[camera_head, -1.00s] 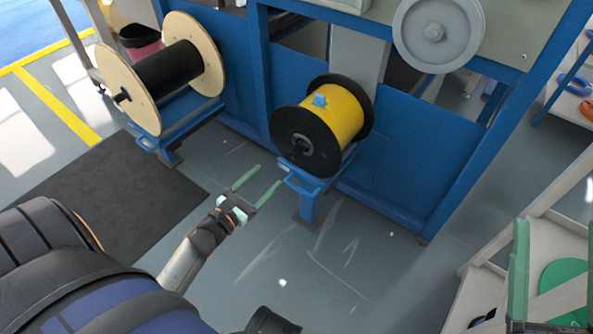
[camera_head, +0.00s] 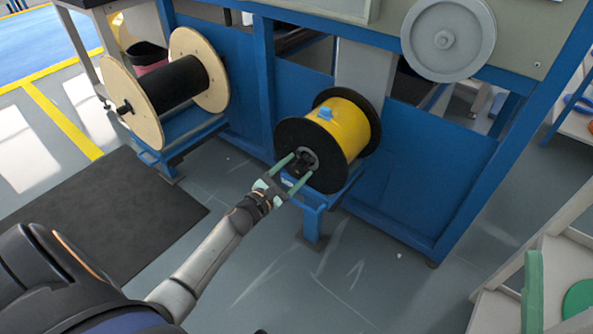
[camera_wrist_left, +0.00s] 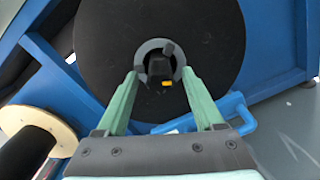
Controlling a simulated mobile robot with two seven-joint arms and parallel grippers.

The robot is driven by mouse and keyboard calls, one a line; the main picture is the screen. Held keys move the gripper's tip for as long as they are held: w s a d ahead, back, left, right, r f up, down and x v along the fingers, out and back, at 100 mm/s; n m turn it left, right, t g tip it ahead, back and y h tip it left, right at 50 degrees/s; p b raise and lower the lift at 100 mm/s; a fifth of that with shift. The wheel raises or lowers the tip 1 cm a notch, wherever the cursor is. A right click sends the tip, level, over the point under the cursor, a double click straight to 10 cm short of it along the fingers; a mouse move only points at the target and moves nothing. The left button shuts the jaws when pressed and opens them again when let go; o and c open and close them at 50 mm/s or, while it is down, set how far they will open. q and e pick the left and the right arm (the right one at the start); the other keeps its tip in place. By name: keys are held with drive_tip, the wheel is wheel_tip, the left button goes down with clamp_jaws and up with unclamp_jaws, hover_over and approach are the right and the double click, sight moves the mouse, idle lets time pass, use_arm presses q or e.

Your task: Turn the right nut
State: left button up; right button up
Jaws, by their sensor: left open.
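The right nut (camera_head: 303,161) is a dark fitting at the centre of the near black flange of the yellow spool (camera_head: 347,128). My left gripper (camera_head: 298,168) is open, its two green fingers reaching toward the nut. In the left wrist view the nut (camera_wrist_left: 160,67) shows dark with a small orange mark, inside a grey ring. The left gripper's fingertips (camera_wrist_left: 160,75) appear on either side of it, with gaps. Whether they overlap it in depth I cannot tell. A green finger of my right gripper (camera_head: 533,290) shows at the lower right; the rest is cut off.
A blue stand (camera_head: 318,199) holds the yellow spool. A wooden-flanged spool with black cable (camera_head: 177,84) stands to the left. A grey wheel (camera_head: 448,38) is above right. A pale shelf (camera_head: 545,240) stands at the right. The floor in front is clear.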

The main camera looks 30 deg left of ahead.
use_arm(q)
drive_tip(key=shift+w, duration=0.35)
drive_tip(key=shift+c, duration=0.2)
clamp_jaws()
